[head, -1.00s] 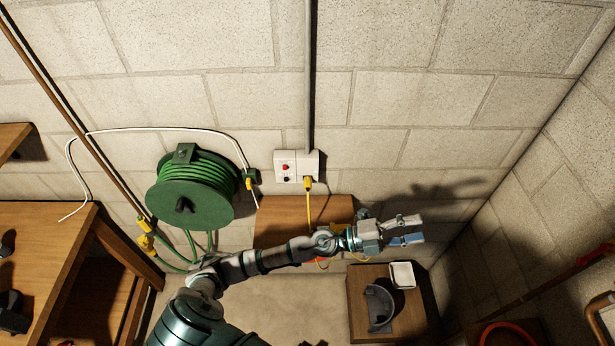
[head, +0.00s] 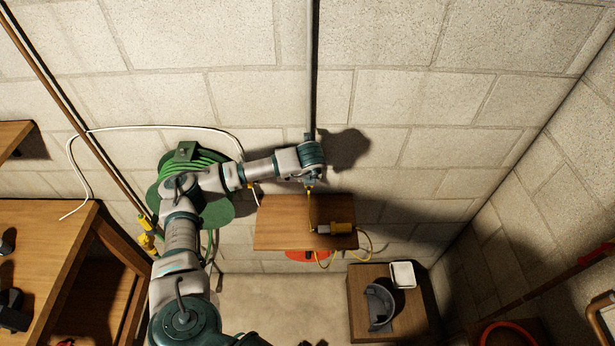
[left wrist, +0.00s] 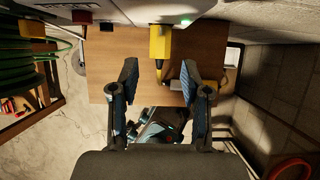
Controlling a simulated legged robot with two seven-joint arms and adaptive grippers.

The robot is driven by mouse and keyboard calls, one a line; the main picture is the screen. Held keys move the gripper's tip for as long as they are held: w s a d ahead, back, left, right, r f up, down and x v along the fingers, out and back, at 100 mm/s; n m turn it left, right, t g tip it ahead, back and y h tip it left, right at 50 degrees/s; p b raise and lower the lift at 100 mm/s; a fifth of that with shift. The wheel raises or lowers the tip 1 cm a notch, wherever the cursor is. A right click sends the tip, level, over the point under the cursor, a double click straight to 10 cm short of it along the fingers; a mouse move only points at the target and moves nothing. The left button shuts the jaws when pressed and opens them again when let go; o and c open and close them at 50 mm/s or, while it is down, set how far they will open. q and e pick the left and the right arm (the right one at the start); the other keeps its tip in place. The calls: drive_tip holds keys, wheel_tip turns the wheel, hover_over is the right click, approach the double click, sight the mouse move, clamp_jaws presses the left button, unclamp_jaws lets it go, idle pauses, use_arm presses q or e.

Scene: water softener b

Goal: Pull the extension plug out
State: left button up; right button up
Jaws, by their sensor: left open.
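The yellow extension plug (left wrist: 159,42) sits in the white wall outlet box (left wrist: 145,11) at the top of the left wrist view. Its yellow cord (head: 309,211) hangs down from the outlet in the head view. My left gripper (left wrist: 159,82) is open and empty, with one finger to each side of the plug's line. The plug lies a little beyond the fingertips, between them, and they do not appear to touch it. In the head view my left wrist covers the outlet box. My right gripper is in neither view.
A wooden shelf (head: 275,222) below the outlet holds a yellow-and-dark connector (head: 334,228). A green cable reel (head: 222,213) hangs to the left, partly behind my arm. A grey pipe (head: 310,75) runs up the wall. A small wooden table (head: 358,318) stands lower right.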

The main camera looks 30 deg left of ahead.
use_arm(q)
drive_tip(key=b+x, duration=0.2)
drive_tip(key=x, duration=0.5)
drive_tip(key=shift+f, duration=0.2)
drive_tip(key=shift+a+r, duration=0.1)
drive_tip(key=shift+r, duration=0.05)
drive_tip(key=c, duration=0.8)
clamp_jaws()
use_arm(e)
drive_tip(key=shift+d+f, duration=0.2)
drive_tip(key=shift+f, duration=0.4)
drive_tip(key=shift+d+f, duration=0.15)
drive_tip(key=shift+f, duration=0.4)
use_arm(q)
drive_tip(key=shift+s+d, duration=0.25)
drive_tip(key=shift+s, duration=0.05)
